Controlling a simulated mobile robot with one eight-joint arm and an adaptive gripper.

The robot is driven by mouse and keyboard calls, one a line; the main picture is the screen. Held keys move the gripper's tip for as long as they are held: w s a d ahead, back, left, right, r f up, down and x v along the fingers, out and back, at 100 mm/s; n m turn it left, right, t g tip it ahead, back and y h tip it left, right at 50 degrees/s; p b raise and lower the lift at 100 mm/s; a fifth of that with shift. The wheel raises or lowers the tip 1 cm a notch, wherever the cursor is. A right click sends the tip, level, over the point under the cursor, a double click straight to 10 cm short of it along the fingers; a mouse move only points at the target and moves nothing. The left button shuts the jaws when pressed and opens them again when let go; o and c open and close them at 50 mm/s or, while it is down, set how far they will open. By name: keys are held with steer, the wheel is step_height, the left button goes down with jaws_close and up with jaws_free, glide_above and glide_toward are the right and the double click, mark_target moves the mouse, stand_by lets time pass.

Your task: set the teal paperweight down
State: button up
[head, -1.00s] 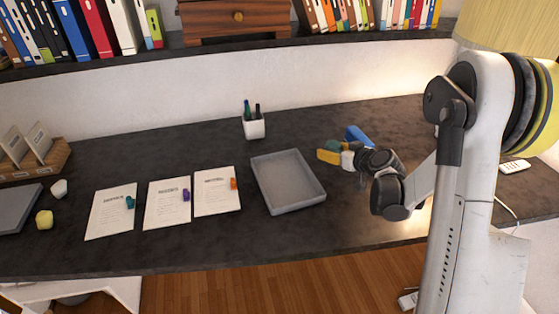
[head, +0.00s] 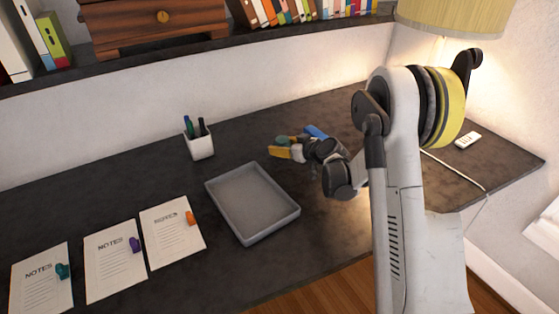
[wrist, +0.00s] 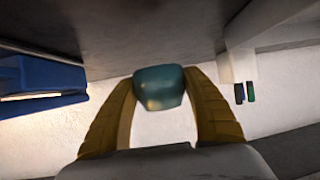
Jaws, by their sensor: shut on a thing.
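The teal paperweight (wrist: 158,87) is pinched between the two yellow fingers of my gripper (wrist: 160,95) in the wrist view. In the head view my gripper (head: 282,149) is over the back part of the dark desk, right of the grey tray. Only a small part of the paperweight (head: 282,140) shows there, beyond the yellow finger. I cannot tell whether it touches the desk.
An empty grey tray (head: 222,212) lies left of my gripper. A white pen cup (head: 200,146) stands behind the tray. A blue object (head: 316,132) is close to my gripper's right. Several notes sheets (head: 172,235) with coloured clips lie at the left.

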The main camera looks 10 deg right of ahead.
mark_target(281, 160)
steer(key=shift+w+a+f, duration=0.15)
steer(key=shift+a+f, duration=0.05)
step_height(281, 160, down, 4)
steer(key=shift+b, duration=1.2)
steer(key=shift+r, duration=0.15)
steer(key=o, duration=1.4)
